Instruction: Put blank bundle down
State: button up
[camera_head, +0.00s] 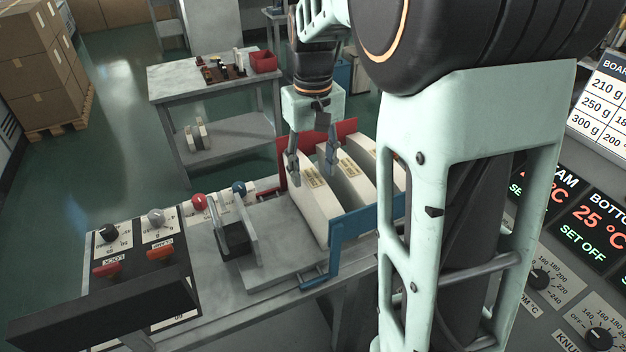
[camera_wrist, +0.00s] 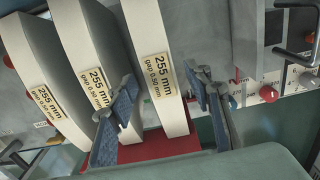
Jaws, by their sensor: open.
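Several white blank bundles with cream labels stand side by side on edge in a holder. The leftmost bundle (camera_head: 313,205) in the head view is the rightmost bundle (camera_wrist: 159,78) in the wrist view, its label reading 255 mm. My gripper (camera_head: 312,158) is open, with one finger on each side of this bundle's labelled end. In the wrist view my gripper (camera_wrist: 163,105) has its left finger in the gap beside the middle bundle (camera_wrist: 92,70) and its right finger apart from the bundle's right face. The bundles' lower edges are partly hidden.
A red plate (camera_head: 346,131) stands behind the bundles and a blue guide (camera_head: 350,224) in front. A metal block with a dark pad (camera_head: 236,238) and a lever panel (camera_head: 140,250) lie left. A grey side table (camera_head: 190,83) with a red bin (camera_head: 263,62) stands behind.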

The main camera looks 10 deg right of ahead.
notch_tip(320, 180, up, 8)
dwell(0.5)
